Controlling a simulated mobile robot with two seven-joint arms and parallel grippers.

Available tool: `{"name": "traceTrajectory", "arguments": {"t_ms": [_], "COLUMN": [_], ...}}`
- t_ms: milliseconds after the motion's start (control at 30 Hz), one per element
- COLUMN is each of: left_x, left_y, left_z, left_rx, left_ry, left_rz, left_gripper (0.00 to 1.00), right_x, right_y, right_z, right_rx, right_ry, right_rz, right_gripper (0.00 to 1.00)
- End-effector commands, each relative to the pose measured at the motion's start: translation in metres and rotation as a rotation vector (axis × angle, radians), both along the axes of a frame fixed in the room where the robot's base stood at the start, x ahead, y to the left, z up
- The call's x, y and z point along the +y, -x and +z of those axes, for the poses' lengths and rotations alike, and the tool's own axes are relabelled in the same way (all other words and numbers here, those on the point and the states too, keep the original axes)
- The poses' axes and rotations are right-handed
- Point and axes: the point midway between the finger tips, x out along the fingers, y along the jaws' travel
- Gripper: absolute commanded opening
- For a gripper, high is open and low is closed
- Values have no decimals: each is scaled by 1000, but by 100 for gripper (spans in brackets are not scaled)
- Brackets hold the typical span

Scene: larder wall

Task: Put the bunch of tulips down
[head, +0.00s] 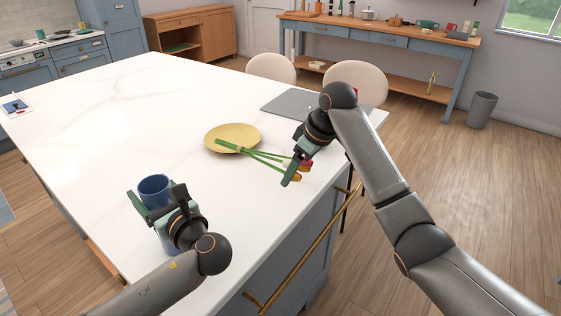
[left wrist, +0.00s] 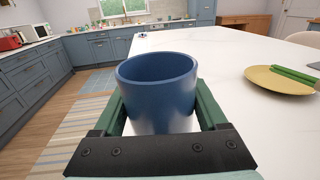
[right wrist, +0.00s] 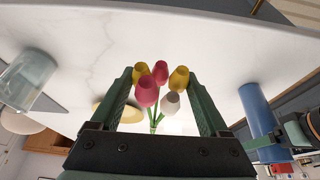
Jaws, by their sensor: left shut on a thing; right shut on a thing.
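The bunch of tulips (head: 262,155) has green stems and red and yellow heads. My right gripper (head: 296,164) is shut on it near the heads, above the worktop's right edge. The stems reach left over the yellow plate (head: 228,131); I cannot tell if they touch it. In the right wrist view the red, yellow and whitish heads (right wrist: 147,92) show between the fingers. My left gripper (head: 158,207) is shut on a blue cup (head: 154,188), upright at the worktop's near end. The cup (left wrist: 157,92) fills the middle of the left wrist view.
A clear glass vessel (right wrist: 28,78) shows in the right wrist view. Pale chairs (head: 271,67) stand beyond the edge.

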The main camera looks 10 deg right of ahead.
Motion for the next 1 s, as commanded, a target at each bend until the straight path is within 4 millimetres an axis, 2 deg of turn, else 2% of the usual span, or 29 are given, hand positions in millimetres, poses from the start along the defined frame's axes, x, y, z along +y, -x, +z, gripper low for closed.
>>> {"name": "traceTrajectory", "arguments": {"t_ms": [267, 533, 767, 1000], "left_x": [0, 0, 0, 0], "left_y": [0, 0, 0, 0], "left_z": [0, 0, 0, 0], "left_rx": [1, 1, 1, 1], "left_ry": [1, 1, 1, 1], "left_rz": [0, 0, 0, 0], "left_gripper": [0, 0, 0, 0], "right_x": [-3, -2, -2, -2], "right_y": [3, 4, 3, 3], "right_z": [4, -42, -61, -92], "right_rx": [-58, -61, -63, -63], "right_ry": [-65, -72, -72, -71], "right_rz": [1, 2, 3, 2], "right_gripper": [8, 8, 8, 8]}}
